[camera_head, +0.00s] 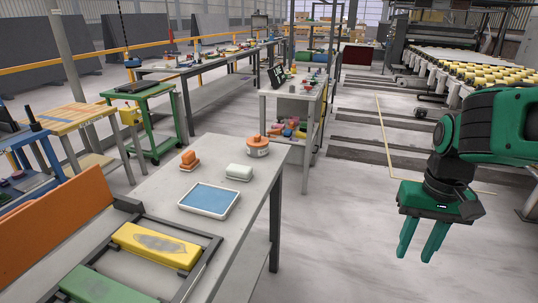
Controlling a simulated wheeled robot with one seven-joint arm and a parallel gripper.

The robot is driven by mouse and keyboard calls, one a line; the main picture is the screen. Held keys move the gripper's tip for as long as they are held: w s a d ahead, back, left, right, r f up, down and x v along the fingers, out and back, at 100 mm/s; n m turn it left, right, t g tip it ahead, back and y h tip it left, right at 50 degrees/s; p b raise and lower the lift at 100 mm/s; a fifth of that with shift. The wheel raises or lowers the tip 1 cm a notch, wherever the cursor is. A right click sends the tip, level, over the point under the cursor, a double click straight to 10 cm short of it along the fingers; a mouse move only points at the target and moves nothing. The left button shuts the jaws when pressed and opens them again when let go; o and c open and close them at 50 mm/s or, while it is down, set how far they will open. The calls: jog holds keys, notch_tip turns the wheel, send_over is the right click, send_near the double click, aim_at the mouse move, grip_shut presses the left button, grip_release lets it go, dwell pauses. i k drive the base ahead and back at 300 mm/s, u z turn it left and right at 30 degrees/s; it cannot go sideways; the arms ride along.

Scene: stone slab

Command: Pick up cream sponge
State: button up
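A small cream block, which looks like the cream sponge (239,172), lies flat on the pale worktable (165,190), near its far right part. My gripper (415,257) hangs to the right of the worktable, over open floor, with its green fingers pointing down. The fingers are apart with nothing between them. My gripper is well away from the cream sponge and touches nothing. The sponge is in full view.
Near the sponge stand an orange object (189,161), a round orange-topped tin (257,147) and a white-rimmed blue tray (209,199). A dark frame (207,262) holds a yellow slab (155,246) and a green slab (105,288). Another workbench (292,92) stands behind.

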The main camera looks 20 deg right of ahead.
aim_at(234, 171)
jog(key=z, duration=0.1)
jog(key=i, duration=1)
jog(key=u, duration=0.1)
